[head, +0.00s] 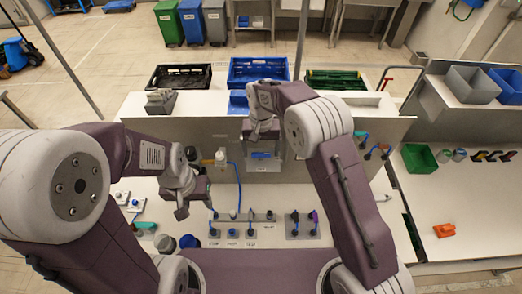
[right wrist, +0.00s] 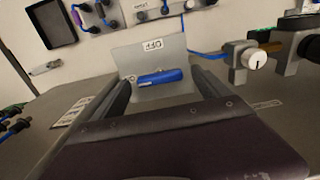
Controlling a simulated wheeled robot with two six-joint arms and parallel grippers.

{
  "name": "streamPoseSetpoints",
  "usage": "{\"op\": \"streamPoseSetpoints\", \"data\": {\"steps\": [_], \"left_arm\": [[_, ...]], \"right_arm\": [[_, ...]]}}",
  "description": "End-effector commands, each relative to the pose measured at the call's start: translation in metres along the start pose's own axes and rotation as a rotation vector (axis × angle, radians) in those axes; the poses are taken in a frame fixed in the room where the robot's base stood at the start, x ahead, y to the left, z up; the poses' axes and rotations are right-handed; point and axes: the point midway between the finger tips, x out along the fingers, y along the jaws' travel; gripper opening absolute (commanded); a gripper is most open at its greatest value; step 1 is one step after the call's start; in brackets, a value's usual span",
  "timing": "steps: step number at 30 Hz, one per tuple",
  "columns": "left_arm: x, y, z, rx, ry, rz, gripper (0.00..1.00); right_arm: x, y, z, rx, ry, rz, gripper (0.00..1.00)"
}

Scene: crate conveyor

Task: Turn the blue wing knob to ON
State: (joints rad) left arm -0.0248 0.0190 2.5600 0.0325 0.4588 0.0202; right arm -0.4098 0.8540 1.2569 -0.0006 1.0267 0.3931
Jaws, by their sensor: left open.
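The blue wing knob (right wrist: 160,77) sits on a grey plate (right wrist: 150,50) in the right wrist view. Its wing lies nearly level, tilted slightly, and a label reading OFF appears upside down above it. The knob also shows in the head view (head: 261,155), at the panel's middle. My right gripper (head: 262,148) is at the knob. Its two fingers are spread with the wing between them and a gap on each side; contact is not visible. My left gripper (head: 182,208) is open and empty over the left of the bench, well away from the knob. No ON label is readable.
A white valve-like fitting (right wrist: 256,58) with a blue cable stands right of the knob in the right wrist view. Blue-cabled connectors (head: 233,214) and a switch block (head: 300,224) are on the bench front. Black, blue and green crates (head: 258,72) stand behind the panel.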

Motion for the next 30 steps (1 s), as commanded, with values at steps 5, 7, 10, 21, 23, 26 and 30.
{"op": "streamPoseSetpoints", "data": {"steps": [5, 7, 10, 21, 23, 26, 30], "left_arm": [[0.000, 0.000, 0.000, 0.000, 0.000, 0.000, 0.49], [0.001, 0.000, 0.000, 0.000, 0.000, 0.000, 0.49], [0.009, 0.000, 0.001, 0.000, 0.000, 0.000, 0.49], [0.026, -0.001, 0.003, 0.000, 0.000, 0.000, 0.49], [0.027, -0.001, 0.003, 0.000, 0.000, 0.000, 0.49], [0.026, -0.001, 0.003, 0.000, 0.000, 0.000, 0.49], [0.026, -0.001, 0.003, 0.000, 0.000, 0.000, 0.49]], "right_arm": [[0.001, 0.000, 0.001, 0.001, -0.002, 0.001, 0.85], [0.000, 0.000, 0.001, 0.001, -0.002, 0.000, 0.85], [-0.009, 0.000, -0.001, 0.001, 0.002, -0.001, 0.85], [-0.083, 0.000, -0.001, 0.001, 0.001, -0.001, 0.85], [-0.087, 0.000, 0.000, 0.001, 0.000, 0.000, 0.85], [-0.091, 0.000, 0.000, 0.001, -0.002, 0.000, 0.85], [-0.091, 0.000, 0.000, 0.001, -0.002, 0.001, 0.85]]}}
